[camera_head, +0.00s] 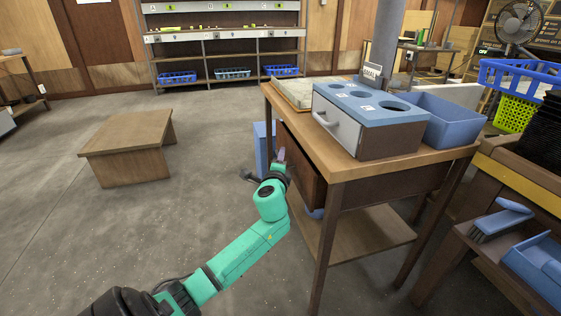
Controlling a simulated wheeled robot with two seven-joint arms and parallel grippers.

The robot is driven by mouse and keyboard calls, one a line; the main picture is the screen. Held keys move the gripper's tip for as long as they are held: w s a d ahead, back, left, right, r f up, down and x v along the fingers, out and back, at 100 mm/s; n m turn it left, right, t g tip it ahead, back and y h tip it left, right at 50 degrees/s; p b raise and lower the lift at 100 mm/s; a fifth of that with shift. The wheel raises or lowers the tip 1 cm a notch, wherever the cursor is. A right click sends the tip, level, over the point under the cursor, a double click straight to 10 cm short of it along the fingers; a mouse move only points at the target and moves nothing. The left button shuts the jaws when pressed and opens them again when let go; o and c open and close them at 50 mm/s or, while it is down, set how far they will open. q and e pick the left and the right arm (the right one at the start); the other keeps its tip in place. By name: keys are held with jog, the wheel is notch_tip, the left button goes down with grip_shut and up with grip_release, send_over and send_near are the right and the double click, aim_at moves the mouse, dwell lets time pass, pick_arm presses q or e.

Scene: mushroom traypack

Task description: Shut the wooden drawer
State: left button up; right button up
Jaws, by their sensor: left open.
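The wooden drawer (304,168) is a dark brown panel under the top of the wooden table (335,174), on the table's left side. Its front stands out a little from the table, so it looks partly open; how far is hard to judge. My left gripper (267,167), on a green arm, is open in front of the drawer's outer face, with one finger close to the panel. I cannot tell whether it touches. The drawer's inside is hidden. My right gripper is not in view.
On the table stand a grey-blue box with round holes (365,118), a blue bin (455,119) and a pale board (302,92). A low wooden table (130,142) stands to the left. A bench with a blue dustpan (538,268) is at right.

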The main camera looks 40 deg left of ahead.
pick_arm(q)
grip_shut()
dwell(1.4)
